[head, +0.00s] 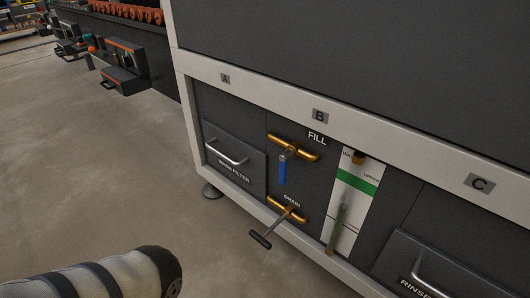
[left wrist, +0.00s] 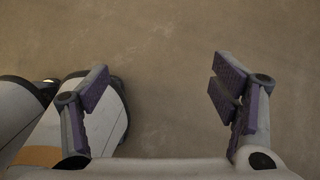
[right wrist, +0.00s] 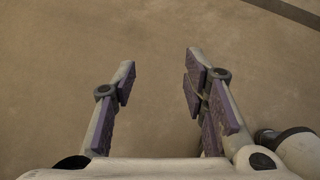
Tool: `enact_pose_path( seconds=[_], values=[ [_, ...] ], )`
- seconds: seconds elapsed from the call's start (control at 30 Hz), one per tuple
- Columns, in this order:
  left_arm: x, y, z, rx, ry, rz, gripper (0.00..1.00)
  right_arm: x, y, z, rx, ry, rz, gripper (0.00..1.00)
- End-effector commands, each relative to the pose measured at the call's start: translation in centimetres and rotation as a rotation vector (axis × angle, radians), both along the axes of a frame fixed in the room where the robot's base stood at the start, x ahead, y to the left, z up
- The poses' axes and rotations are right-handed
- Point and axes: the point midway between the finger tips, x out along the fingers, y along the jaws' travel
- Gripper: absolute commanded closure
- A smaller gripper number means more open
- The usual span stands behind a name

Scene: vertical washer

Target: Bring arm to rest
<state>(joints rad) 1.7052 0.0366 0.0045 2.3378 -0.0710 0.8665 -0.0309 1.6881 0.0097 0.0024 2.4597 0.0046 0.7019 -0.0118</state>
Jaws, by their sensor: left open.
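My left gripper (left wrist: 160,85) is open and empty in the left wrist view, with its two purple-padded fingers wide apart over bare floor. My right gripper (right wrist: 158,80) shows in the right wrist view with its fingers apart and nothing between them, also over bare floor. Neither gripper shows in the head view. One of my arm links enters at the lower left there. The washer (head: 330,120) stands at the right of the head view. Its fill valve (head: 284,170) has a blue handle hanging down. Its drain valve (head: 270,232) has a handle sticking out toward the lower left.
A wash filter drawer (head: 232,160) is at the washer's left and a rinse drawer (head: 425,275) at its lower right. A sight gauge (head: 350,200) with a green band lies between. Dark equipment (head: 120,75) stands at the back left. The concrete floor (head: 90,180) is clear.

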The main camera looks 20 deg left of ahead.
Motion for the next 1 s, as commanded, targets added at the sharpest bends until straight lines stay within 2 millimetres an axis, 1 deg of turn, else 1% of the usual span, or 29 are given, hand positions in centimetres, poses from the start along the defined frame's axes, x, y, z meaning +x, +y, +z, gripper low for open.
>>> enact_pose_path(
  seconds=[0.03, 0.07, 0.1, 0.13, 0.2, 0.27, 0.3, 0.37, 0.4, 0.47, 0.5, 0.57, 0.6, 0.7, 0.8, 0.87, 1.0],
  values=[
    [-3.2, 0.4, 3.7, 0.03, 0.15, -0.003, 0.2, 0.0, 0.0, 0.0, 0.0, 0.0, 0.0, 0.6],
    [-4.9, 0.7, 6.2, 0.051, 0.243, -0.006, 0.2, 0.0, 0.0, 0.0, 0.0, 0.0, 0.0, 0.6],
    [-6.5, 1.0, 9.6, 0.077, 0.336, -0.008, 0.2, 0.0, 0.0, 0.6, 0.0, -0.006, 0.0, 0.6],
    [-5.6, 1.0, 11.8, 0.075, 0.269, -0.002, 0.2, 0.5, 0.0, 3.5, -0.002, -0.051, -0.001, 0.6],
    [-4.4, 1.0, 15.8, 0.075, 0.193, 0.005, 0.2, 1.6, 0.0, 7.9, -0.004, -0.12, -0.006, 0.6],
    [-3.4, 1.0, 18.9, 0.075, 0.141, 0.009, 0.2, 2.6, -0.1, 11.0, -0.006, -0.169, -0.009, 0.6],
    [-2.6, 1.0, 20.7, 0.076, 0.109, 0.013, 0.2, 3.3, -0.1, 12.9, -0.008, -0.2, -0.011, 0.6],
    [-1.5, 1.0, 23.4, 0.077, 0.063, 0.018, 0.2, 4.5, -0.1, 15.6, -0.01, -0.245, -0.015, 0.6],
    [-0.6, 1.0, 25.2, 0.077, 0.033, 0.022, 0.2, 5.4, -0.1, 17.4, -0.011, -0.276, -0.017, 0.6],
    [1.0, 1.0, 28.0, 0.078, -0.017, 0.028, 0.2, 7.0, -0.1, 20.1, -0.013, -0.326, -0.021, 0.6],
    [2.3, 1.1, 29.9, 0.079, -0.056, 0.031, 0.2, 8.3, -0.2, 22.0, -0.014, -0.365, -0.023, 0.6],
    [4.5, 1.1, 32.7, 0.078, -0.125, 0.037, 0.2, 10.5, -0.2, 24.9, -0.015, -0.434, -0.027, 0.6],
    [6.2, 1.1, 34.6, 0.079, -0.176, 0.041, 0.2, 12.1, -0.2, 26.7, -0.016, -0.484, -0.029, 0.6],
    [10.0, 1.1, 38.3, 0.077, -0.301, 0.05, 0.2, 15.9, -0.2, 30.5, -0.016, -0.609, -0.034, 0.6],
    [12.2, 1.1, 40.3, 0.076, -0.376, 0.055, 0.2, 18.2, -0.2, 32.5, -0.015, -0.685, -0.036, 0.6],
    [12.5, 1.1, 40.5, 0.075, -0.386, 0.057, 0.2, 18.4, -0.2, 32.7, -0.015, -0.695, -0.037, 0.6],
    [11.9, 1.1, 40.0, 0.075, -0.367, 0.056, 0.2, 17.9, -0.2, 32.2, -0.016, -0.675, -0.038, 0.6]
  ],
)
